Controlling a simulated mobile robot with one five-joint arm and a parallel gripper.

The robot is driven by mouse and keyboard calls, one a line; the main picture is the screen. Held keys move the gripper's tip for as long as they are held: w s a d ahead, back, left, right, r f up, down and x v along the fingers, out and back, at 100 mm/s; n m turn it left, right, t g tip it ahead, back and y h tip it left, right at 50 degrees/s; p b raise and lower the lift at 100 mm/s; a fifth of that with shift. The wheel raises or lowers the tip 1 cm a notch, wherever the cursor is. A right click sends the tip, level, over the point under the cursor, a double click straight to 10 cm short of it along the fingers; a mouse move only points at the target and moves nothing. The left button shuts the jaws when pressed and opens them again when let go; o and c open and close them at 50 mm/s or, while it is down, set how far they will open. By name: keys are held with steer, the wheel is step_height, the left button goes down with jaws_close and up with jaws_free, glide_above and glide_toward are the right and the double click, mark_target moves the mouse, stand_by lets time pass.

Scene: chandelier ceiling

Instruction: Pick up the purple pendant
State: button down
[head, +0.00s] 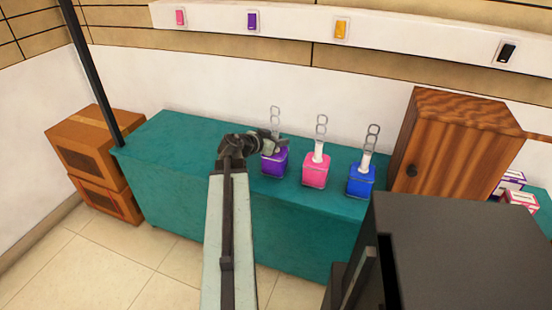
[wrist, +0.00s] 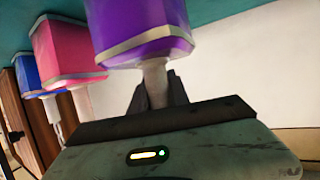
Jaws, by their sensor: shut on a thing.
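The purple pendant (head: 274,162) stands on the teal table, leftmost in a row of three, with a white neck and grey chain links above its purple glass body. My gripper (head: 276,146) reaches it from the left at the neck. In the wrist view the purple pendant (wrist: 140,28) fills the top middle, and its pale neck runs down between the jaws of my gripper (wrist: 158,92). The jaws are shut on the neck. I cannot tell whether the pendant's base touches the table.
The pink pendant (head: 316,170) stands just right of the purple one, and the blue pendant (head: 361,179) beyond it. A wooden cabinet (head: 455,150) and a dark box-like unit (head: 460,250) are at right. The teal table (head: 165,150) is clear at left.

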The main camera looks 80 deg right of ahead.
steer(key=shift+r, duration=0.1)
stand_by(0.3)
step_height(320, 180, up, 10)
steer(key=p, duration=1)
steer(key=shift+w, duration=0.1)
